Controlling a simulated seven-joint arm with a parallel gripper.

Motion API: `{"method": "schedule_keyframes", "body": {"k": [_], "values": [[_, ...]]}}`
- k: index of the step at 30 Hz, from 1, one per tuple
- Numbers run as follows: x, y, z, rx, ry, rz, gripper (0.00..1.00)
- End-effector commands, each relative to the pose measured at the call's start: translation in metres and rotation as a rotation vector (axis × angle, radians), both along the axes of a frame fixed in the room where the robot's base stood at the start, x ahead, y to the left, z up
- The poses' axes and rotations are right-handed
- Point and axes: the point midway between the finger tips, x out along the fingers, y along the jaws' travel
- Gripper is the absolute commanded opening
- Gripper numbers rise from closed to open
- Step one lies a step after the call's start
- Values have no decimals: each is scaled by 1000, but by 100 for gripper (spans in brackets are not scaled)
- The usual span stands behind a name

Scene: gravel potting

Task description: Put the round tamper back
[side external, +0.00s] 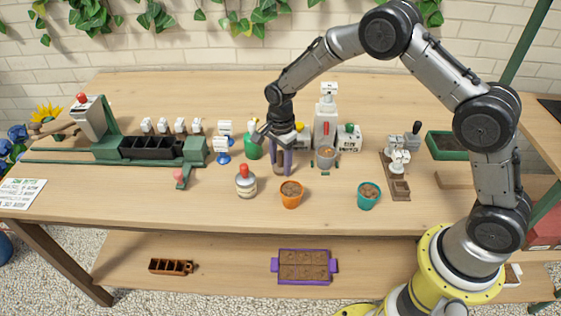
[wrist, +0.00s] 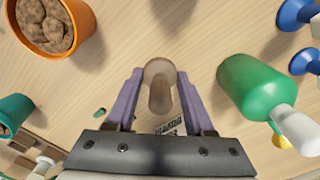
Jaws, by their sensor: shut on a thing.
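My gripper (side external: 281,170) points down over the middle of the table. In the wrist view my gripper (wrist: 159,78) has its two purple fingers on either side of the round tamper (wrist: 158,92), a brown wooden piece with a rounded end, and is shut on it. In the side view the tamper is mostly hidden between the fingers, and I cannot tell whether it touches the table. A brown wooden stand (side external: 399,190) with square openings and white-topped pieces is to the right; I cannot tell whether it is the tamper's place. Dark lettering (wrist: 169,128) shows partly below the gripper.
An orange pot (side external: 291,199) with brown filling is just in front of the gripper, a teal pot (side external: 367,202) to its right.

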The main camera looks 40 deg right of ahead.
Motion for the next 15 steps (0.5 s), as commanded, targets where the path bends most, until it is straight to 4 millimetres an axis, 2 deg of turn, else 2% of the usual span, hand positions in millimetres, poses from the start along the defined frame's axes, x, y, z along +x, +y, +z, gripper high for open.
{"method": "schedule_keyframes", "body": {"k": [11, 12, 15], "values": [[1, 0, -4, 0, -2, 0, 13], [0, 0, -3, 0, -2, 0, 60], [0, 0, -3, 0, -2, 0, 78]]}}
